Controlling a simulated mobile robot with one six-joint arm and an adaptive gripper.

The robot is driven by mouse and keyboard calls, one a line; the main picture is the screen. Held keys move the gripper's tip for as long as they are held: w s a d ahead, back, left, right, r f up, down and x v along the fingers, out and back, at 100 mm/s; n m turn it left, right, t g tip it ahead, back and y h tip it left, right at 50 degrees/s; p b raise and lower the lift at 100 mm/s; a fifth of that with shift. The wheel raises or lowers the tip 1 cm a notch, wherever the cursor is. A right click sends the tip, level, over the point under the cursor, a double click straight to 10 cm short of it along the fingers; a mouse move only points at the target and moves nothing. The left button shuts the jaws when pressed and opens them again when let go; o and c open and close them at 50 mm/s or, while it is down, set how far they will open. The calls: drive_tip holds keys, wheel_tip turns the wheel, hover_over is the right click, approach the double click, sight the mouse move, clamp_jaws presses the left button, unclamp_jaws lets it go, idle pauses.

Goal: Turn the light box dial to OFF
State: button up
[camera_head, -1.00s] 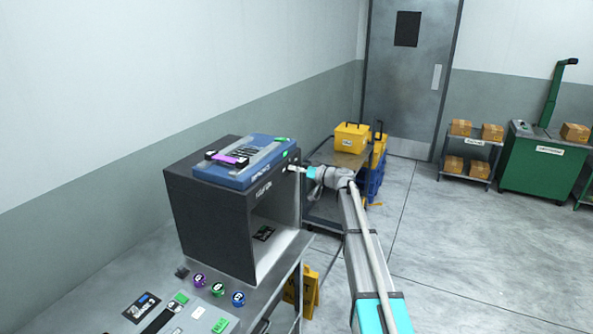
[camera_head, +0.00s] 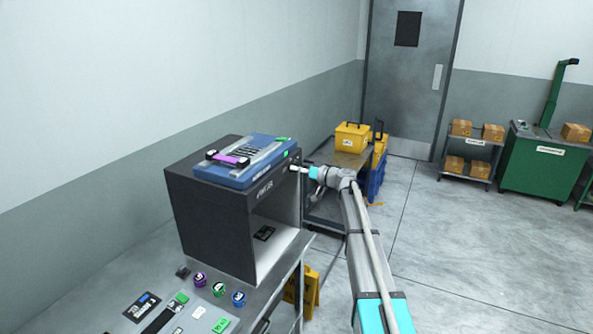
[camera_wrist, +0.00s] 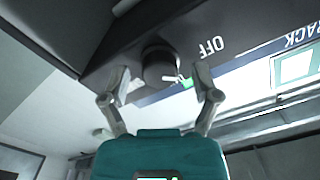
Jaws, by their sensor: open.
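The light box (camera_head: 215,222) is a dark cabinet with a white open inside, standing on the bench at the left of the head view. Its dial (camera_wrist: 160,66) is a dark round knob on the upper front face, seen in the wrist view. The word OFF (camera_wrist: 211,46) is printed to the right of the dial there. My gripper (camera_wrist: 162,82) is open, with one finger on each side of the dial. Whether the fingers touch it cannot be told. In the head view, my gripper (camera_head: 297,169) is at the box's upper right front corner.
A blue case (camera_head: 243,166) lies on top of the light box. Coloured pots (camera_head: 219,289) and sample cards stand on the bench (camera_head: 277,286) in front. A cart with a yellow box (camera_head: 351,137) is behind my arm. Open floor lies to the right.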

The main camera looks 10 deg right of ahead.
drive_tip(key=v, duration=1.1)
drive_tip(key=shift+s+d, duration=0.1)
drive_tip(key=shift+d, duration=0.05)
drive_tip(key=s+a+f+m+g+h, duration=0.1)
drive_tip(key=s+a+f+g+h, duration=0.25)
drive_tip(key=s+a+f, duration=0.4)
drive_tip(key=s+a+f+g+h, duration=0.2)
drive_tip(key=s+a+f+g, duration=0.25)
drive_tip(key=s, duration=0.55)
drive_tip(key=s+f+m+g+h, duration=0.1)
drive_tip(key=s+f+h, duration=0.1)
drive_tip(key=s, duration=0.5)
drive_tip(key=s+d+f+m+h, duration=0.1)
drive_tip(key=s+f+h, duration=0.2)
drive_tip(key=s, duration=0.4)
drive_tip(key=s+d+f+m+g+h+b, duration=0.1)
drive_tip(key=s+f+h, duration=0.1)
drive_tip(key=s+h, duration=0.2)
drive_tip(key=s, duration=0.2)
drive_tip(key=shift+s+d+f+m+g, duration=0.25)
drive_tip(key=shift+s+f+m+g, duration=0.05)
drive_tip(key=shift+s+m, duration=0.1)
